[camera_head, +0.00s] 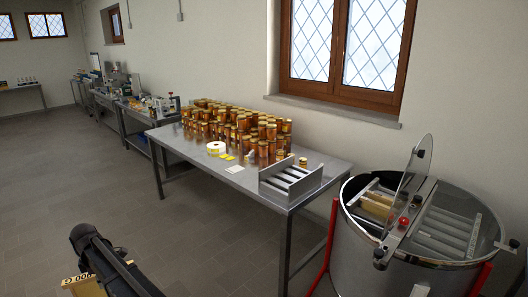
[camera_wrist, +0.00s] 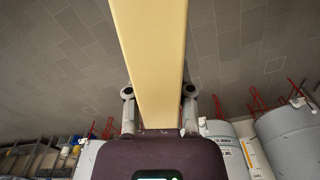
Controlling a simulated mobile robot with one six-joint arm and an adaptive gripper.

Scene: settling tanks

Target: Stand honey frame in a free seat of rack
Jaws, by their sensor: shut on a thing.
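My gripper (camera_wrist: 158,92) is shut on the honey frame (camera_wrist: 150,45), a long pale yellow slab that runs up out of the top of the wrist view. A small yellow-brown, lettered part of the frame (camera_head: 85,287) shows at the bottom left of the head view, below my dark arm. The rest of it is hidden or out of view. The rack (camera_head: 268,191) is a grey metal holder with several slanted dividers, on the near right corner of the steel table. No frame shows in its seats. My gripper is well left of the rack and apart from it.
The steel table (camera_head: 215,180) carries many honey jars (camera_head: 240,122), a white roll (camera_head: 216,148) and yellow labels. A round steel tank (camera_head: 370,262) with a raised clear lid stands right of the table. Open floor lies left of the table.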

